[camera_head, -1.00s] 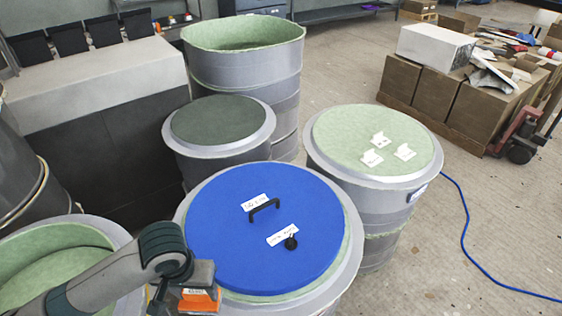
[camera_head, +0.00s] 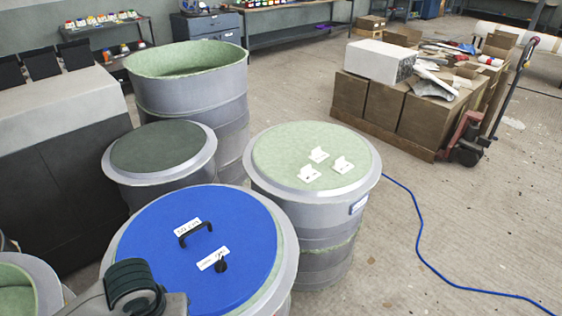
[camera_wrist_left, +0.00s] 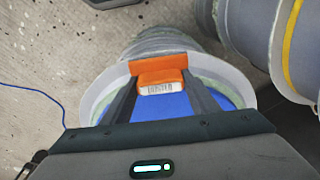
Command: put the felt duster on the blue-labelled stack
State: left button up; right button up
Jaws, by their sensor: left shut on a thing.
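The orange felt duster (camera_wrist_left: 158,68), with a pale lettered band, is between the fingers of my left gripper (camera_wrist_left: 158,82) in the left wrist view. The gripper is shut on it, above the blue lid (camera_wrist_left: 170,107). In the head view only my left wrist shows at the bottom left; the fingers and duster are out of frame. A grey stack (camera_head: 305,234) with a pale green top (camera_head: 285,152) stands right of the blue-lidded one. My right gripper is not in view.
The blue lid has a black handle (camera_head: 195,232) and a knob (camera_head: 221,265). A dark-topped drum (camera_head: 160,148) and a tall open drum (camera_head: 190,80) stand behind. A blue hose (camera_head: 425,255) crosses the open floor at right.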

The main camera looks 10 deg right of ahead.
aim_at(330, 139)
jog(key=i+l, duration=0.1)
jog(key=l, duration=0.5)
jog(key=i+l+u, duration=0.1)
jog(key=l, duration=0.55)
jog(key=i+l, duration=0.1)
jog(key=l, duration=0.55)
jog(key=i+l, duration=0.2)
jog(key=l, duration=0.15)
jog(key=i+l+u, duration=0.1)
jog(key=i+l, duration=0.35)
jog(key=l, duration=0.25)
jog(key=i+l+u, duration=0.15)
jog(key=l, duration=0.2)
jog(key=i+l, duration=0.25)
jog(key=i, duration=0.3)
jog(key=i+l+u, duration=0.1)
jog(key=i, duration=0.4)
jog(key=l, duration=0.1)
